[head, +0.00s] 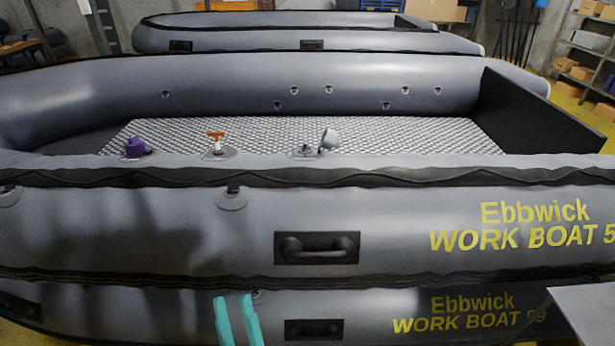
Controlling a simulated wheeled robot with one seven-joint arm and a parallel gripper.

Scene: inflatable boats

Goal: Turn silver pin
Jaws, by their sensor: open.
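Three fittings sit along the top of the near tube of the front grey boat. The right one is a grey valve (306,151) with a dark middle and a light grey cap (329,138) tilted up at its right. A silver pin inside this valve is too small to make out. The middle fitting carries an orange-red T-shaped handle (216,136). The left one has a purple cap (135,147). My gripper (233,299) shows two teal fingers at the bottom edge, open and empty, in front of the lower boat, well below the fittings.
The front boat (400,200) rests on a lower boat (180,306), both lettered in yellow. Black handles (316,247) stick out from their sides. A grey flat surface (590,312) juts in at lower right. Another boat (300,38) and shelves with boxes stand behind.

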